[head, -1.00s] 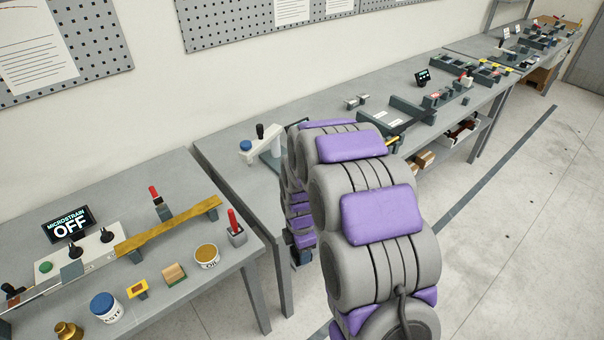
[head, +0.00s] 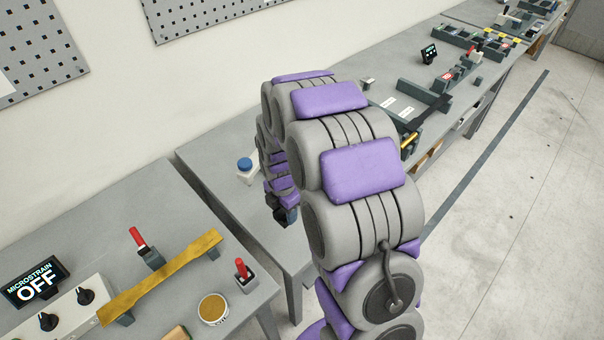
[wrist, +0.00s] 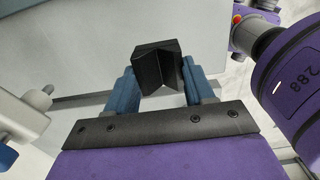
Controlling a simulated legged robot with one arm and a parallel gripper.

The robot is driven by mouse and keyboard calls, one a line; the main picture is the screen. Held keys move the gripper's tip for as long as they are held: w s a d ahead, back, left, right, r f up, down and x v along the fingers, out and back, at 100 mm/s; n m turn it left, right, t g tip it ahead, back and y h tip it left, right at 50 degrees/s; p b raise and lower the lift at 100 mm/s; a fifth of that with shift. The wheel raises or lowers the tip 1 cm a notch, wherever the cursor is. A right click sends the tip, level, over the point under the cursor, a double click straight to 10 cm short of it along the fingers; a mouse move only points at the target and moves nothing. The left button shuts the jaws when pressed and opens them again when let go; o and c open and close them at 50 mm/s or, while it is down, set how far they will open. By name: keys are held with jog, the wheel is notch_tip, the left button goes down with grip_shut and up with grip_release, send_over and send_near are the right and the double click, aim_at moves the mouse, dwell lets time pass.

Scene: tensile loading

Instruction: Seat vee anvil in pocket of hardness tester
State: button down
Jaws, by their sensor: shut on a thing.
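The vee anvil (wrist: 158,66) is a small black block with a V-shaped notch, seen in the wrist view between the blue fingers of my gripper (wrist: 160,82). My gripper is shut on it and holds it over the grey bench. In the head view my gripper (head: 286,217) is small and partly hidden by my arm, beside the near edge of the middle bench. The hardness tester (head: 248,172) is a white unit with a blue knob, mostly behind my arm. Part of a white body with a blue knob shows at the left of the wrist view (wrist: 20,115). I cannot see the pocket.
The left bench (head: 120,200) holds a microstrain display (head: 37,282), a brass-coloured bar (head: 160,275) and red-handled tools. Further along the middle bench are a grey fixture (head: 425,97) and small blocks. The floor to the right is clear.

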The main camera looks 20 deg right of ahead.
jog(key=shift+w+f, duration=0.1)
jog(key=shift+w, duration=0.7)
jog(key=w+d, duration=0.2)
jog(key=d, duration=0.1)
jog(key=w+d+f+b, duration=0.1)
jog(key=w+d, duration=0.1)
jog(key=d, duration=0.2)
jog(key=w+d+b, duration=0.1)
jog(key=w+d, duration=0.2)
jog(key=d, duration=0.1)
jog(key=shift+d+f, duration=0.15)
jog(key=shift+d, duration=0.05)
jog(key=shift+w+d, duration=0.15)
jog(key=shift+w, duration=0.45)
jog(key=shift+w+d+f+b, duration=0.1)
jog(key=shift+w+d+b, duration=0.1)
jog(key=shift+d+b, duration=0.25)
jog(key=f, duration=0.2)
jog(key=shift+d+f+b, duration=0.35)
jog(key=shift+b, duration=0.05)
jog(key=shift+s+f, duration=0.25)
jog(key=shift+s+a+f, duration=0.1)
jog(key=shift+a, duration=0.15)
jog(key=c, duration=0.8)
grip_release()
jog(key=shift+a+f, duration=0.1)
jog(key=shift+o, duration=1.9)
jog(key=shift+w, duration=0.25)
